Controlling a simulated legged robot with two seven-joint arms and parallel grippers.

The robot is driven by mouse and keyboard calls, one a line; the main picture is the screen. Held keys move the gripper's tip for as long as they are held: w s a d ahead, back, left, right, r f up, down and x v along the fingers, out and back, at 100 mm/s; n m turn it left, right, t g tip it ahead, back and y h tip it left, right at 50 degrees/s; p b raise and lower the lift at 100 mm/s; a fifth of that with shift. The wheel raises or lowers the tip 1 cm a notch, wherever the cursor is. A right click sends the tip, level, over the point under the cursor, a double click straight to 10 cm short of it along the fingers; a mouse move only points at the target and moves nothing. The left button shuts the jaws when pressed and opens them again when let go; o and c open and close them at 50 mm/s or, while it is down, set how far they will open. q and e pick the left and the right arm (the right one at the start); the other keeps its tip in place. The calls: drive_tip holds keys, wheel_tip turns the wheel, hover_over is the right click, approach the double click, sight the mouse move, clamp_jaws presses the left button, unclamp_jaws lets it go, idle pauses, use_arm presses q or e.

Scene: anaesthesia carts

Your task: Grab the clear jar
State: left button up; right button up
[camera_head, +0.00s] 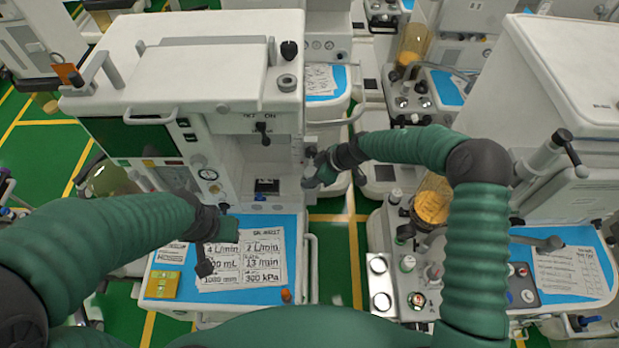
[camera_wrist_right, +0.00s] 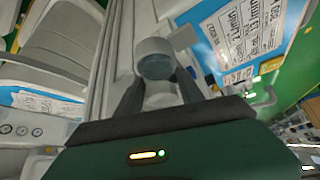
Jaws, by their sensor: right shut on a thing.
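In the right wrist view, a pale, round-ended jar-like piece with a greyish, glassy face (camera_wrist_right: 157,66) sits between the two dark fingers of my right gripper (camera_wrist_right: 160,92). The fingers are shut on its white lower part. In the head view my right gripper (camera_head: 312,176) is at the right side of the left cart, and the held piece is mostly hidden there. My left gripper (camera_head: 213,240) hangs over the left cart's blue worktop; its jaw opening is not clear. Amber-filled clear jars stand on the right cart (camera_head: 432,205) and at the back (camera_head: 413,45).
The left cart (camera_head: 200,70) has a blue top (camera_head: 275,245) with a printed sheet (camera_head: 243,262) and a yellow box (camera_head: 163,285). Another cart (camera_head: 570,70) stands at right. A narrow strip of green floor (camera_head: 335,255) lies between the carts.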

drive_tip(key=shift+d+f, duration=0.1)
drive_tip(key=shift+d, duration=0.25)
clamp_jaws()
use_arm(q)
drive_tip(key=shift+d, duration=0.2)
drive_tip(key=shift+f, duration=0.1)
use_arm(e)
drive_tip(key=shift+a, duration=0.1)
